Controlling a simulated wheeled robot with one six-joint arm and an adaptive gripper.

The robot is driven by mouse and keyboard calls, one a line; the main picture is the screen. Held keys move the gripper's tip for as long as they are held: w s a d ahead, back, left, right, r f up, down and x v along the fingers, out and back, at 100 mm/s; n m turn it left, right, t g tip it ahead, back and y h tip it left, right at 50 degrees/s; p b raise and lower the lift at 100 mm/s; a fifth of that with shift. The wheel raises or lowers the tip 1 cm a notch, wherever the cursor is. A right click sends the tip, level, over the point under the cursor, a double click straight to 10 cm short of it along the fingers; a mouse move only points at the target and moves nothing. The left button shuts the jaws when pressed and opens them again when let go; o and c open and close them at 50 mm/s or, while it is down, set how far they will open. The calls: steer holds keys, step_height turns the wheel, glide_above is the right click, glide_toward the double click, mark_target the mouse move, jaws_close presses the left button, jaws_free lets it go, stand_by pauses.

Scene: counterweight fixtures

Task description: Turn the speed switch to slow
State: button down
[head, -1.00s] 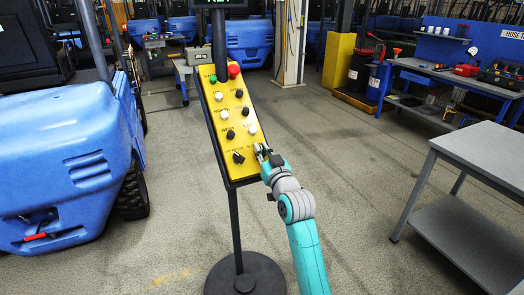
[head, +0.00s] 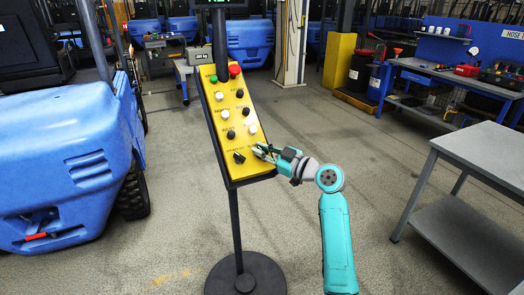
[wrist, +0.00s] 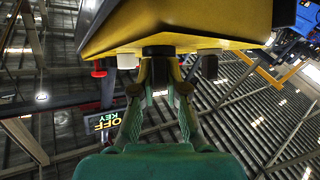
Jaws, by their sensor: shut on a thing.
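The yellow control panel (head: 236,120) stands tilted on a black post in the head view. Its lower left black selector knob (head: 239,157) is in the open, apart from my gripper. My gripper (head: 262,151) is at the lower right of the panel face and hides what it holds there. In the wrist view my gripper (wrist: 160,80) is shut on a black knob (wrist: 158,52) that sticks out of the panel's face. I take this knob to be the speed switch, but the small labels are too blurred to read and its setting is hidden.
A red button (head: 233,71), a green button (head: 213,78) and several white and black buttons sit higher on the panel. A blue vehicle (head: 60,150) stands at left. A grey table (head: 480,155) is at right, with clear floor between it and the panel.

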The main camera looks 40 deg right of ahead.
steer(key=shift+f+n+g+y, duration=0.1)
steer(key=shift+n+g+y, duration=0.3)
steer(key=shift+n+y, duration=0.25)
steer(key=c, duration=1.2)
jaws_free()
steer(key=v, duration=1.2)
